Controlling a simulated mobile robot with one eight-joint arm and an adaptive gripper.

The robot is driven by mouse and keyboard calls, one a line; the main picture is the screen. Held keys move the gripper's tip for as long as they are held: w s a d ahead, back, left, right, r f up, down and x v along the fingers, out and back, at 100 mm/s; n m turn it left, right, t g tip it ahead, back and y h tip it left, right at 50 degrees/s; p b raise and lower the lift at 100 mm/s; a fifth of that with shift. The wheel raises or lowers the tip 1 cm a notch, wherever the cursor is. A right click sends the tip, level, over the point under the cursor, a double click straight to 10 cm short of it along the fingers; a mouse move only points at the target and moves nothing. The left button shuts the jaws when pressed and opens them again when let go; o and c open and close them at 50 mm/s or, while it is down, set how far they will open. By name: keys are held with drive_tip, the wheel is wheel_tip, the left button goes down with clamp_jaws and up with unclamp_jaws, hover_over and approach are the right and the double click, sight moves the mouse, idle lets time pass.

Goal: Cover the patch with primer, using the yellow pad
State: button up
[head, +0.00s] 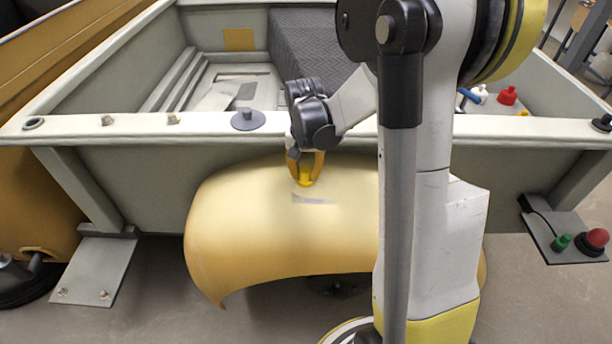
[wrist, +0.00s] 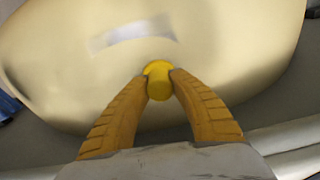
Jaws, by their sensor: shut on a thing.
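My gripper (head: 305,172) is shut on the yellow pad (head: 306,180) at the upper part of a curved, pale tan shell. In the wrist view the gripper's orange fingers (wrist: 158,84) close on the pad's round yellow body (wrist: 159,86). The patch (head: 314,200) is a grey-white strip on the shell, just below the pad in the head view. In the wrist view the patch (wrist: 133,33) lies above and to the left of the pad, apart from it. I cannot tell whether the pad touches the shell.
The tan shell (head: 240,220) sits against a grey-green open box with a pale rim (head: 210,124). A red cap (head: 507,95) and other small items lie inside the box at right. Red and green knobs (head: 597,238) stand on a ledge at far right.

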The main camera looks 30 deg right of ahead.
drive_tip(key=shift+w+d, duration=0.4)
drive_tip(key=shift+w, duration=0.25)
wheel_tip(320, 180, up, 5)
drive_tip(key=shift+s+f+p, duration=0.1)
drive_tip(key=shift+f+p, duration=0.1)
drive_tip(key=shift+p, duration=0.95)
drive_tip(key=shift+r+p, duration=0.5)
drive_tip(key=shift+r, duration=0.1)
drive_tip(key=shift+r+p, duration=0.85)
drive_tip(key=shift+r, duration=0.5)
drive_tip(key=shift+f, duration=0.1)
